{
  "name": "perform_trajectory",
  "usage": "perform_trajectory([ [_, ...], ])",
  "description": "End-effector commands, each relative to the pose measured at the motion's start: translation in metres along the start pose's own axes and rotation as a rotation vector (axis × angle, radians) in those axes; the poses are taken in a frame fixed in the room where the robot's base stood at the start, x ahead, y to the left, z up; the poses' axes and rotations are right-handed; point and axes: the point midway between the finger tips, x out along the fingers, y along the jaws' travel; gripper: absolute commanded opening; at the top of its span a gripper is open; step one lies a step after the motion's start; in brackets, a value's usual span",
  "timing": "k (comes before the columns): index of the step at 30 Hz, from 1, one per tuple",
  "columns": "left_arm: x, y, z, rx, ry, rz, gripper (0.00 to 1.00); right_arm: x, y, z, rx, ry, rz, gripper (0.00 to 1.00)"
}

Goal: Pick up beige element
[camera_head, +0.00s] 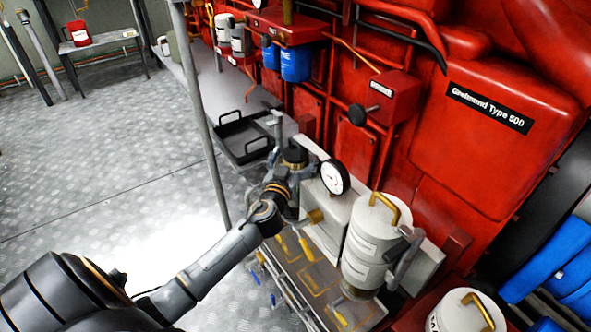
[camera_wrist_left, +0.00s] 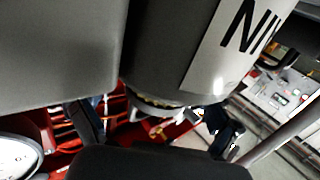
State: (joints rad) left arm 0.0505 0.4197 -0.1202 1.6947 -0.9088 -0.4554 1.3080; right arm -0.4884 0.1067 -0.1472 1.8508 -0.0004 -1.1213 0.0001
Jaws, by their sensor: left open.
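A beige-white cylindrical element (camera_head: 370,245) with a label and a brass-coloured pipe on top stands at the right of the bench beside the red machine. A second pale cylinder (camera_head: 462,318) is cut off at the bottom edge. I cannot tell which is the beige element. My left gripper (camera_head: 300,212) is open, left of the first cylinder and apart from it, close to a grey box. Its fingers are hard to make out. In the left wrist view a large grey labelled cylinder (camera_wrist_left: 200,50) fills the top middle, above a dark part of my gripper (camera_wrist_left: 160,165).
A round gauge (camera_head: 335,177) and a grey box (camera_head: 335,210) stand close to my left gripper. A black tray (camera_head: 243,140) is on the bench further back. The floor at left is clear.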

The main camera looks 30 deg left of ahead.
Motion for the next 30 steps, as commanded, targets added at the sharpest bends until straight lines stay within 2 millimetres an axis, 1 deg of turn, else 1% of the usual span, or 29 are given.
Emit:
perform_trajectory([
  [3,0.0072,-0.0003,0.0001,0.000,0.000,-0.001,0.91,-0.0006,-0.0003,-0.0009,0.000,0.002,-0.001,0.89],
  [9,0.0072,-0.0002,0.0003,-0.001,-0.001,0.000,0.91,-0.0019,-0.0004,-0.0019,0.000,0.003,-0.001,0.89],
  [10,0.0072,-0.0002,0.0004,-0.001,-0.001,0.000,0.87,-0.0020,-0.0004,-0.0020,0.000,0.003,-0.001,0.89],
  [11,0.0071,-0.0002,0.0003,-0.001,-0.001,0.000,0.81,-0.0020,-0.0004,-0.0020,0.000,0.003,-0.001,0.89],
  [12,0.0071,-0.0002,0.0003,-0.001,-0.001,0.000,0.72,-0.0022,-0.0004,-0.0022,0.000,0.003,-0.001,0.89],
  [14,0.0071,-0.0002,0.0003,-0.001,-0.001,0.000,0.60,-0.0023,-0.0004,-0.0024,0.000,0.003,-0.001,0.89],
  [15,0.0070,-0.0002,0.0004,-0.001,-0.001,0.000,0.52,-0.0024,-0.0004,-0.0026,0.000,0.004,-0.001,0.89],
  [17,0.0070,-0.0002,0.0004,-0.001,-0.001,0.000,0.40,-0.0025,-0.0003,-0.0029,0.000,0.004,-0.001,0.89],
  [18,0.0070,-0.0002,0.0004,-0.001,-0.001,0.000,0.32,-0.0026,-0.0003,-0.0030,0.000,0.005,-0.001,0.89],
  [19,0.0070,-0.0002,0.0004,-0.001,-0.001,0.000,0.26,-0.0026,-0.0003,-0.0031,0.000,0.005,-0.001,0.89],
  [30,0.0071,-0.0002,-0.0038,0.000,0.001,0.000,0.26,-0.0039,0.0000,-0.0050,0.000,0.012,0.000,0.89],
])
